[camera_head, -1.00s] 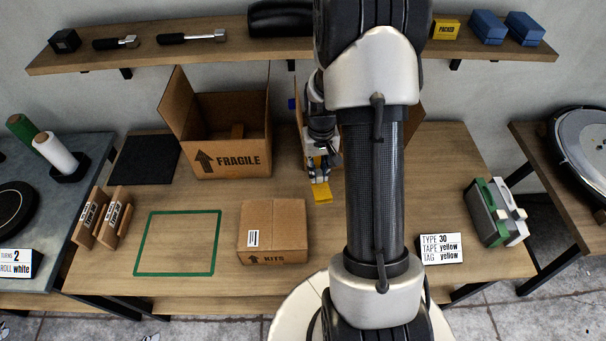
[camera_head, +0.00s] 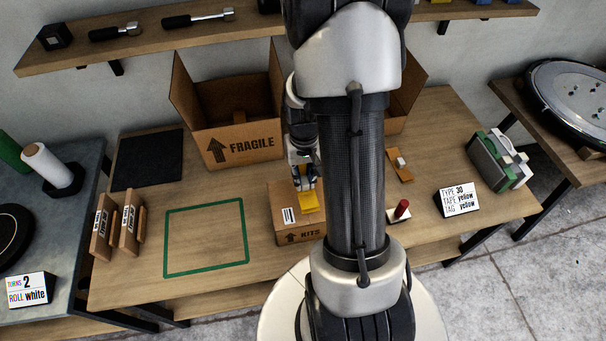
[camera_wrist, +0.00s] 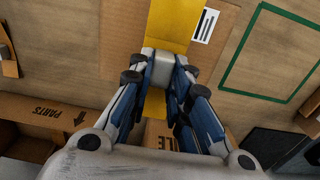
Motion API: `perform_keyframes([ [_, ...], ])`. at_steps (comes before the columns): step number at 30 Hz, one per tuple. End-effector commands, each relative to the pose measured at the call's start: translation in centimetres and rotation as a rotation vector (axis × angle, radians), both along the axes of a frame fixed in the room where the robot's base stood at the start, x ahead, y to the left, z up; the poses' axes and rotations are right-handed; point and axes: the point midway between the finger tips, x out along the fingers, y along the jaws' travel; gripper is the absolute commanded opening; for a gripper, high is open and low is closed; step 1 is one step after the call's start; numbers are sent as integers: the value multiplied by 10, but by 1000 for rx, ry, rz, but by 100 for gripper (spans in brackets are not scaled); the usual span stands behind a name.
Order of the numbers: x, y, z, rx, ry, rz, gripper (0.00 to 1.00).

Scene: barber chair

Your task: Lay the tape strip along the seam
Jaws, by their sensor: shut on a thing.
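The yellow tape strip (camera_head: 307,201) hangs from my gripper (camera_head: 304,180) over the closed cardboard box marked KITS (camera_head: 285,229). In the wrist view my gripper (camera_wrist: 165,68) is shut on the strip, with a pale grey block between the fingers. The yellow strip (camera_wrist: 170,25) reaches past the fingertips over the box (camera_wrist: 123,30). The strip and my gripper hide much of the box top and its seam. I cannot tell whether the strip touches the box.
An open FRAGILE box (camera_head: 238,145) stands behind left, and another open box (camera_head: 407,92) is partly behind my arm. A green outlined square (camera_head: 207,271) lies left, empty. A card (camera_head: 460,199) reads type 30, tape yellow, tag yellow. A red-handled tool (camera_head: 401,210) stands right.

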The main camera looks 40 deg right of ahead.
Motion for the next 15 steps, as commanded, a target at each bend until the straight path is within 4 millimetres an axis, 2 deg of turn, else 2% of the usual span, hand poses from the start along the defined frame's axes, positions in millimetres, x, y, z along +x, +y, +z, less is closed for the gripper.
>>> perform_keyframes([
  [15,0,0,-44,0,0,1,5],
])
